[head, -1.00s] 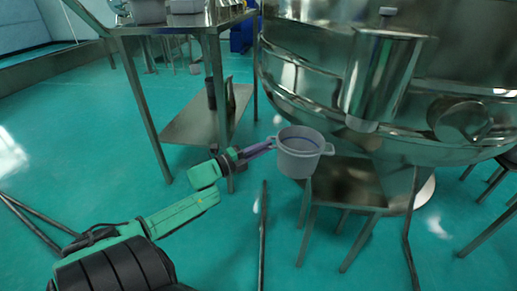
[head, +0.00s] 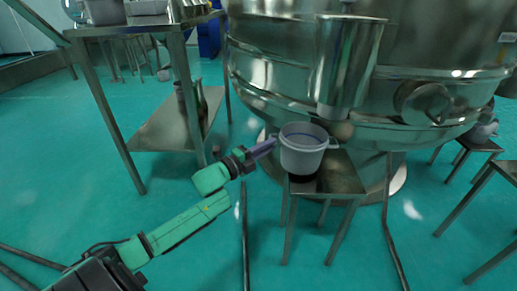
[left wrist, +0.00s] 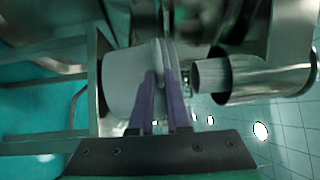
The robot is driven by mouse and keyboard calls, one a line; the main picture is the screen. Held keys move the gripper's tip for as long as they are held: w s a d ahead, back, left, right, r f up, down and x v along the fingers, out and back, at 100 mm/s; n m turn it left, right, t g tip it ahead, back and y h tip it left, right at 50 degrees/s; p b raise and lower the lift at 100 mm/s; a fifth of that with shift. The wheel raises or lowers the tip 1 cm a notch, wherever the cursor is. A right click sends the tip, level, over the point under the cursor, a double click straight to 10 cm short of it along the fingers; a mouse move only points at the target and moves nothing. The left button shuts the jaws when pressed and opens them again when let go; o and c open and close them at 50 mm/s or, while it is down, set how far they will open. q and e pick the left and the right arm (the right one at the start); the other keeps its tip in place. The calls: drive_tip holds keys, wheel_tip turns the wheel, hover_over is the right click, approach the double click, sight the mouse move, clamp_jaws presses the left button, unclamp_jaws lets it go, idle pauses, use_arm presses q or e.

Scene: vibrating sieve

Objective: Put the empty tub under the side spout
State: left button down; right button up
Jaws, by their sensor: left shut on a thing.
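The tub (head: 303,152) is light grey-white with side handles and looks empty from above. My left gripper (head: 270,146) is shut on its left handle. The tub is over the left part of a small metal stool (head: 340,176); I cannot tell if it touches the top. The side spout (head: 345,62) of the sieve slants down just behind and right of the tub. In the left wrist view the purple fingers (left wrist: 163,92) close on the tub's edge, with the pale tub (left wrist: 122,80) at left and a metal tube (left wrist: 265,80) at right. My right gripper is not in view.
The large round steel sieve (head: 270,75) fills the back. A metal table with a lower shelf (head: 160,140) stands at left, close to my left arm. Another stool (head: 478,146) stands at right. A dark rod (head: 243,235) shows in front. The green floor between is open.

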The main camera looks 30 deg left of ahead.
sight(289, 153)
use_arm(q)
drive_tip(key=w+d, duration=0.1)
drive_tip(key=d, duration=0.1)
drive_tip(key=w+d+b, duration=0.1)
drive_tip(key=w+d, duration=0.1)
drive_tip(key=w+d+b, duration=0.1)
drive_tip(key=d, duration=0.2)
drive_tip(key=shift+w+f, duration=0.15)
drive_tip(key=shift+a+f+b, duration=0.1)
drive_tip(key=shift+f+b, duration=0.2)
drive_tip(key=shift+f, duration=0.1)
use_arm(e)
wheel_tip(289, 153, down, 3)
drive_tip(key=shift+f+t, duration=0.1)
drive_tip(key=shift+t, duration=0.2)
use_arm(q)
drive_tip(key=shift+f, duration=0.1)
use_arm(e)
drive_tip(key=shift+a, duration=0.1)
use_arm(q)
drive_tip(key=c, duration=0.8)
unclamp_jaws()
drive_tip(key=p+v, duration=0.3)
drive_tip(key=v, duration=1.1)
drive_tip(key=shift+s, duration=0.35)
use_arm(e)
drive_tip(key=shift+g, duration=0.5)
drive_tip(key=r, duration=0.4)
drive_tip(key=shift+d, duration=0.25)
